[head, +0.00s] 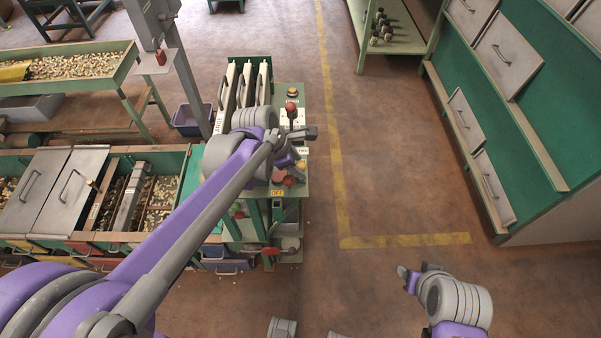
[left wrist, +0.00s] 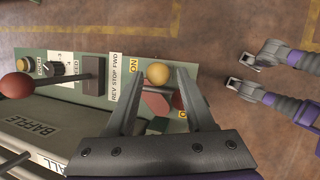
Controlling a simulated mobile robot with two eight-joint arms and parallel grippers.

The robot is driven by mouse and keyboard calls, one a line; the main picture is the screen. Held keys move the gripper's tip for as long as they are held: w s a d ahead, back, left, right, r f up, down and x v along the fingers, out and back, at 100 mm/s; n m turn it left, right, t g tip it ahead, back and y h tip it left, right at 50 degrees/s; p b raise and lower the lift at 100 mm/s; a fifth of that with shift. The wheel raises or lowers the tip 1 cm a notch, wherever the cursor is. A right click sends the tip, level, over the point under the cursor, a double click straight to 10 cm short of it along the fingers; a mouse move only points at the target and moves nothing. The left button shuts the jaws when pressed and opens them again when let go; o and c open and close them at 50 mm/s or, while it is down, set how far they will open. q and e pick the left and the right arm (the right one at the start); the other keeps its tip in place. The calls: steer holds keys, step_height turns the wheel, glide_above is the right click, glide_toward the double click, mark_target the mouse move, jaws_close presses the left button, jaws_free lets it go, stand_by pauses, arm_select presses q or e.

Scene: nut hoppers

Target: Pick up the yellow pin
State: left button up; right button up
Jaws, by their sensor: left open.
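The yellow pin (left wrist: 157,73) has a round ball head and stands on the green control panel (left wrist: 95,98), beside the ON label in the left wrist view. My left gripper (left wrist: 156,69) is open above the panel, one finger on either side of the pin's head in that picture. I see no clear contact, and the height between fingers and pin is hard to judge. In the head view my left gripper (head: 297,148) is over the panel and hides much of it. My right gripper (head: 408,278) is over the floor, empty as far as it shows; its jaw opening is unclear.
A red ball lever (left wrist: 16,85) and a black knob (left wrist: 56,68) share the panel. A red knob (left wrist: 178,99) sits close by the right finger. Nut hoppers (head: 75,190) stand left, a green cabinet (head: 520,100) right. The floor (head: 390,190) between is clear.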

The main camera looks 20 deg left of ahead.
arm_select(q)
steer(key=x, duration=0.6)
steer(key=shift+w, duration=0.15)
jaws_close()
